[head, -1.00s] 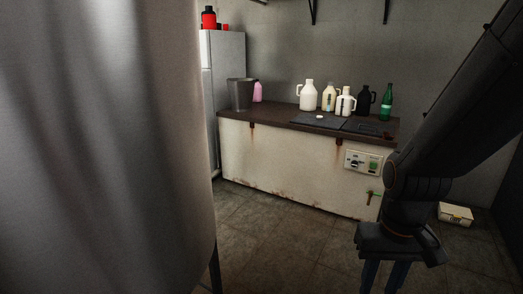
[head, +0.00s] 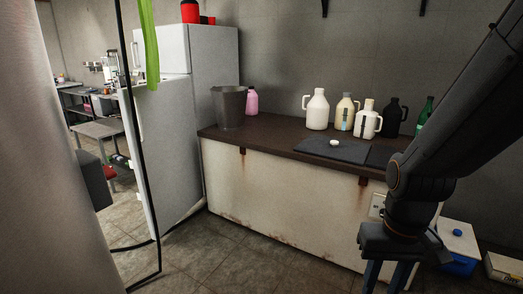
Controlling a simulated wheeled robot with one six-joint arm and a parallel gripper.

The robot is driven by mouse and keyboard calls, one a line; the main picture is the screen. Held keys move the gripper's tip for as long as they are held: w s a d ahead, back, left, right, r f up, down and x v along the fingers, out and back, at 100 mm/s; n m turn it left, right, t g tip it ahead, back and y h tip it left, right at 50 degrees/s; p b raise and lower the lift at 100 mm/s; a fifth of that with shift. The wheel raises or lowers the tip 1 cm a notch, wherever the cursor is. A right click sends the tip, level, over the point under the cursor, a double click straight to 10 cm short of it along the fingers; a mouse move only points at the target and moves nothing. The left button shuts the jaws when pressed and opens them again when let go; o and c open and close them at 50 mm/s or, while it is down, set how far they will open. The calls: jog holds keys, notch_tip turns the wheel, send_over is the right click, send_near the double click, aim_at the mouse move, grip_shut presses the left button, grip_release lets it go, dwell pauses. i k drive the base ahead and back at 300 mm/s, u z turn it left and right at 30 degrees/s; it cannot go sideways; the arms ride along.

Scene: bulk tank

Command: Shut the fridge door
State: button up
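The fridge (head: 218,85) is a tall white unit against the back wall, left of the counter, in the head view. Its upper door looks shut. The lower fridge door (head: 170,140) stands open, swung out toward me and to the left. A bottle (head: 118,159) shows at the door's left edge, seemingly on its inner side. My gripper (head: 387,278) hangs at the bottom right, far from the door, with its two dark blue fingers apart and nothing seen between them. The fingertips are cut off by the frame edge.
A large metal tank (head: 40,180) fills the left edge, with a dark hose and green strip (head: 150,45) beside it. The counter (head: 270,140) with jugs and a bucket (head: 229,107) stands ahead. A blue-and-white box (head: 458,248) lies right. Floor (head: 230,255) before the counter is clear.

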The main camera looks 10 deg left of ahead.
aim_at(166, 117)
jog(key=i, duration=2.2)
jog(key=u, duration=1.65)
jog(key=i, duration=1.1)
